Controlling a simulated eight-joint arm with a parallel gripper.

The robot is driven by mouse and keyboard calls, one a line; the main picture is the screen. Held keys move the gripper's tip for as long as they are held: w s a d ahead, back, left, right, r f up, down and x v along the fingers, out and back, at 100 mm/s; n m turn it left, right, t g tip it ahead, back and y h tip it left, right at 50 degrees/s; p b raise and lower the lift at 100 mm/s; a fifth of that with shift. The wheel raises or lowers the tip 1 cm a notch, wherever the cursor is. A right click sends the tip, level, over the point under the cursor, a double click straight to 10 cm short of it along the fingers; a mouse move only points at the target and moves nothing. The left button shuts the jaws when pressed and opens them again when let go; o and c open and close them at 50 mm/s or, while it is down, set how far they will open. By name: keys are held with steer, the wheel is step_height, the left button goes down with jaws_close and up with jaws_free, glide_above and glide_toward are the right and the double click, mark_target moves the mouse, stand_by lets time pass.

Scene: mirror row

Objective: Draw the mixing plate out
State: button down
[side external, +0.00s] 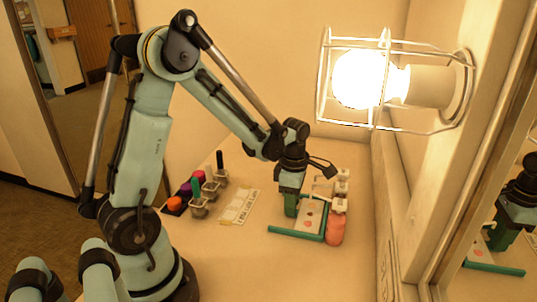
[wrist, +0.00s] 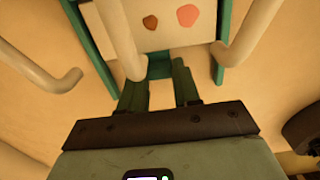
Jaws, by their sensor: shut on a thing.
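The mixing plate (side external: 308,222) is a pale flat plate with reddish dabs, lying between green rails (side external: 296,234) on the counter. In the wrist view the plate (wrist: 175,35) shows a brown dab and a pink dab, with a green rail (wrist: 222,62) beside it. My gripper (side external: 291,213) is at the plate's near edge. In the wrist view its dark green fingers (wrist: 160,75) are shut on a dark green tab at that edge. Pale bars cross in front of part of the plate there.
A pink object (side external: 336,229) and white-topped items (side external: 341,186) stand close to the plate's right. A pale card (side external: 239,207) and several coloured pots (side external: 198,190) lie to the left. A lit caged lamp (side external: 385,80) juts from the wall above. A mirror is at right.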

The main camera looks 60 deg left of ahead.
steer(key=s+a, duration=0.4)
steer(key=s, duration=0.1)
steer(key=shift+a, duration=0.4)
steer(key=shift+w, duration=0.1)
steer(key=c, duration=0.8)
jaws_free()
steer(key=shift+r, duration=0.15)
step_height(320, 180, up, 12)
